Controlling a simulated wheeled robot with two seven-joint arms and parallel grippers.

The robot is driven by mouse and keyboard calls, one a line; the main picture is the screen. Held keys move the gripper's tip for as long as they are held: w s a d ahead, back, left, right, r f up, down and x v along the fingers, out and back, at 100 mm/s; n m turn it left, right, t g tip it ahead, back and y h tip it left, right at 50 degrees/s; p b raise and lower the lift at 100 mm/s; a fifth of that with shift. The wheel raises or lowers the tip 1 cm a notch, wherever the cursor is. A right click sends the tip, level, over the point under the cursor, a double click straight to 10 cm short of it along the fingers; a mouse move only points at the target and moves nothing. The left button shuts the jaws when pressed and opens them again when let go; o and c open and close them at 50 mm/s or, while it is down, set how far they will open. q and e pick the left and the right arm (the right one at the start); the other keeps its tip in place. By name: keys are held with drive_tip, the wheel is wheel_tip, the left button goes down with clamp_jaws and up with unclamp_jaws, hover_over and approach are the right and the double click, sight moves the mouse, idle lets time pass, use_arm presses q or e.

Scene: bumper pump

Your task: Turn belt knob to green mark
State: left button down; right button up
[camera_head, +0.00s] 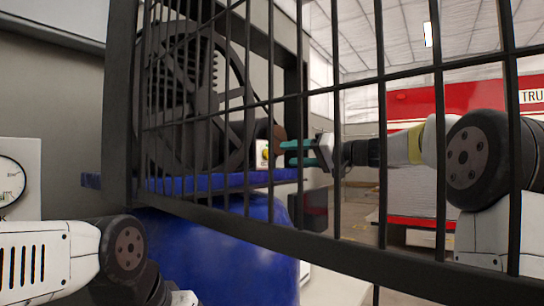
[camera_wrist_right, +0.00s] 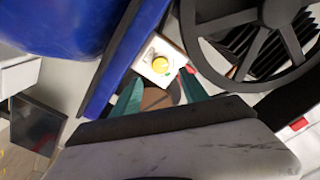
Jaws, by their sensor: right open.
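The yellow belt knob (camera_wrist_right: 160,65) sits on a small white box (camera_wrist_right: 148,53) in the right wrist view. A small green patch shows at the knob's lower right edge. The knob box (camera_head: 262,153) is small and partly hidden in the head view, behind the cage bars. My right gripper (camera_head: 289,153) is open with teal fingers, just right of the box. In the right wrist view its fingers (camera_wrist_right: 160,84) point toward the knob, apart from each other, with no hold on the knob. My left gripper is out of view; only the left arm shows.
A black cage (camera_head: 338,110) stands across the head view. A spoked wheel (camera_head: 190,90) is left of the knob. A brown disc (camera_wrist_right: 158,97) lies between my right fingers in the wrist view. A blue tank (camera_head: 220,255) is below, and a gauge (camera_head: 10,180) is far left.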

drive_tip(key=x, duration=0.7)
drive_tip(key=shift+s, duration=0.1)
clamp_jaws()
